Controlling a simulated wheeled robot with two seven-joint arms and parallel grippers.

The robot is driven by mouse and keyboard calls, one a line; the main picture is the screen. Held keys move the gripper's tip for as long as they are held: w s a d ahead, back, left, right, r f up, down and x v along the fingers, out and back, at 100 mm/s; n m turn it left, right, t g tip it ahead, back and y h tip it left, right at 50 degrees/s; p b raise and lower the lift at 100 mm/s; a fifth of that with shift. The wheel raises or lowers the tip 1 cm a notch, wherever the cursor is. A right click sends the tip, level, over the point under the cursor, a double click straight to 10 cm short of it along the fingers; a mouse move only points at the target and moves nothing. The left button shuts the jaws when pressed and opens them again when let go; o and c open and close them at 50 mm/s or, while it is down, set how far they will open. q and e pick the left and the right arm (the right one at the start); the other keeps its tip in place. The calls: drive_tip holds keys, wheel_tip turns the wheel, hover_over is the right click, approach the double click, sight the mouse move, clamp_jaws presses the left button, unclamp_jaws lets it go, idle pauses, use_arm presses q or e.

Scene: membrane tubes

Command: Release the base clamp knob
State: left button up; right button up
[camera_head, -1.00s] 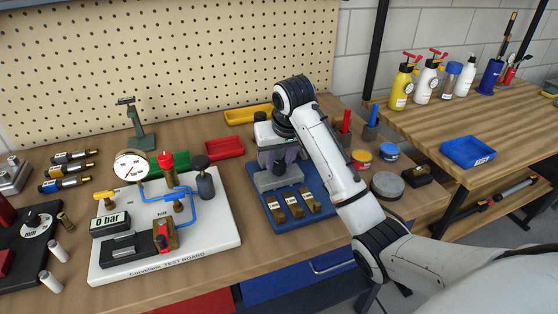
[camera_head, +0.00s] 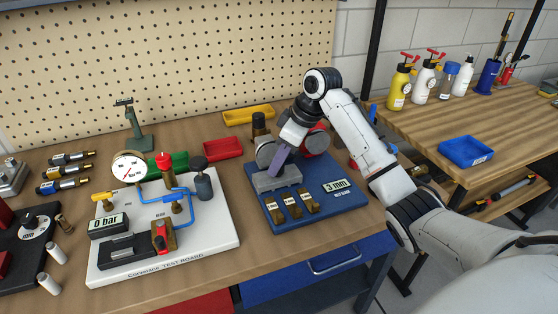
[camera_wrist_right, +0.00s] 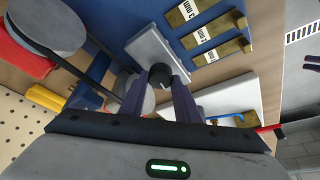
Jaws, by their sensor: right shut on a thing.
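The base clamp knob (camera_wrist_right: 160,76) is a small dark round knob beside a grey block; it shows in the right wrist view between the purple fingertips. In the head view the fingers hide it. The grey block (camera_head: 277,180) sits on a blue base plate (camera_head: 334,206). My right gripper (camera_head: 273,170) reaches down to the block, tilted, with its purple fingers closed on the knob. The right gripper also shows in the right wrist view (camera_wrist_right: 159,84). My left gripper is not in view.
A round grey part and a red part (camera_head: 316,142) stand close around the gripper. A white test board (camera_head: 215,233) with blue tubing is to the left.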

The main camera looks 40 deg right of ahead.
drive_tip(key=shift+w+r+n+y, duration=0.1)
drive_tip(key=shift+n+y, duration=0.3)
drive_tip(key=shift+n, duration=0.6)
drive_tip(key=o, duration=0.8)
drive_tip(key=shift+c, duration=0.2)
drive_tip(key=v, duration=1)
drive_tip(key=shift+r+b, duration=0.2)
drive_tip(key=shift+b, duration=0.1)
